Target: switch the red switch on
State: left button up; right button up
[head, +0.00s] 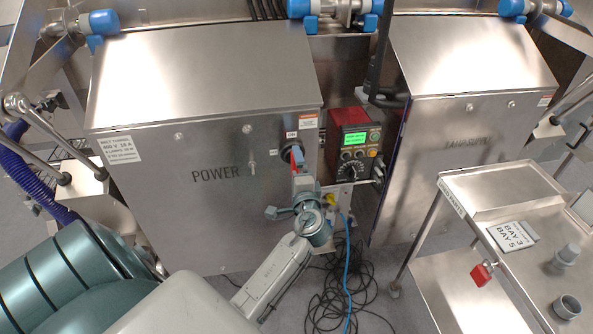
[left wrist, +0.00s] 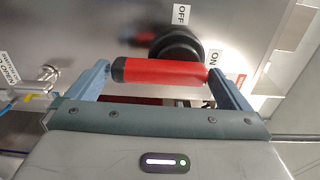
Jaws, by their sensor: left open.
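The red switch handle (head: 293,161) is on the front of the steel POWER cabinet (head: 215,210), near its right edge. In the left wrist view the red handle (left wrist: 160,72) lies crosswise in front of a round black hub (left wrist: 178,48). An OFF label (left wrist: 181,14) and an ON label (left wrist: 215,58) are beside the hub; the handle's right end is near ON. My left gripper (head: 298,158) is open at the switch. In the wrist view its blue fingers (left wrist: 158,76) stand at either end of the handle, the right one seemingly touching. My right gripper is not in view.
A red control box (head: 352,140) with a green screen stands just right of the switch. A second steel cabinet (head: 470,170) is beyond it. Loose black cables (head: 335,300) lie on the floor. A steel cart (head: 455,190) with signs and grey cups is at right.

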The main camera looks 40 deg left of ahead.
pick_arm(q)
jog(key=b+v, duration=0.2)
jog(key=v, duration=0.8)
jog(key=shift+s+d+b, duration=0.15)
jog(key=shift+b, duration=0.2)
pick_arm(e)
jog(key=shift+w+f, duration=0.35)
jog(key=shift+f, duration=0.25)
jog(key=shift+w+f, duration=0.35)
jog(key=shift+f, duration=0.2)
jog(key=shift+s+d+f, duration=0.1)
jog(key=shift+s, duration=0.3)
